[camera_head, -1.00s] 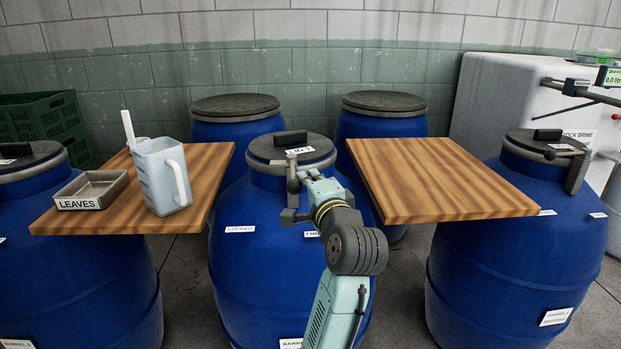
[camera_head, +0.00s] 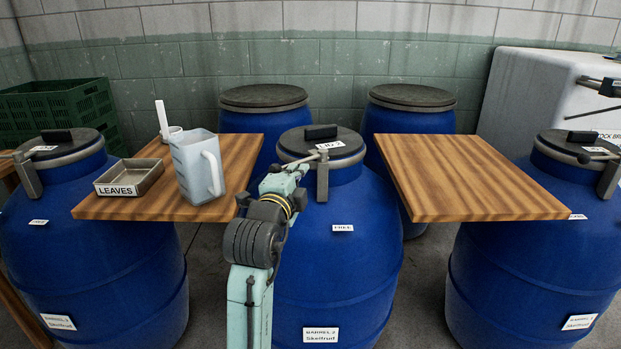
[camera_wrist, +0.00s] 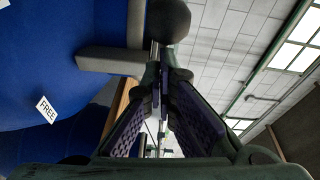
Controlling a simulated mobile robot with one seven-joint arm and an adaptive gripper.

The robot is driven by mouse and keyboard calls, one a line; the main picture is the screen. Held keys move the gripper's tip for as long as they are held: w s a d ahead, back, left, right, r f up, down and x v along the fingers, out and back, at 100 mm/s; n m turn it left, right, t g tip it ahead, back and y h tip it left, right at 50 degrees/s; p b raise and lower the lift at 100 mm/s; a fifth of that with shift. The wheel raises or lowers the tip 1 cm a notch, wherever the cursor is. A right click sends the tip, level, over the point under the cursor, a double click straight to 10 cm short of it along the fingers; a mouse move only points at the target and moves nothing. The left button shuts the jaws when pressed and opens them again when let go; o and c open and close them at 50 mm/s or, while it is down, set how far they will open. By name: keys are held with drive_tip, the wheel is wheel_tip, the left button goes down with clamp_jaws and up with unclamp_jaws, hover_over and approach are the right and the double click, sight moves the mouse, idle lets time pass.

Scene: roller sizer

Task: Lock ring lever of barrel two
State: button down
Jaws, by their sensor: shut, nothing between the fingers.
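Barrel two (camera_head: 350,270) is the middle blue barrel, with a dark lid marked LID 2 and a grey ring. The ring's lever block (camera_head: 322,182) hangs at the front, just above and left of the FREE label (camera_head: 343,228). Its thin rod (camera_head: 301,159) points left, its end hidden by my gripper (camera_head: 292,172). In the wrist view my gripper's fingers (camera_wrist: 158,82) come together at their tips, shut and empty, close by the rod, with a dark ball (camera_wrist: 168,20) beyond. The grey block (camera_wrist: 108,60) is left of the tips. Contact is unclear. My arm hides the LOCKED label.
Wooden boards (camera_head: 455,178) flank the barrel. The left board (camera_head: 110,208) bears a LEAVES tray (camera_head: 130,178) and a jug (camera_head: 197,165). Similar lidded barrels stand left (camera_head: 90,265) and right (camera_head: 530,270), and two more stand behind.

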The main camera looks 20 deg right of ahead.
drive_tip(key=w+a+m+g+h+b, duration=0.2)
drive_tip(key=w+a+h+b, duration=0.1)
drive_tip(key=w+b, duration=0.2)
drive_tip(key=shift+w+m+g+h, duration=0.3)
drive_tip(key=shift+w, duration=0.35)
drive_tip(key=shift+w+r, duration=0.1)
drive_tip(key=shift+r, duration=0.05)
idle(0.4)
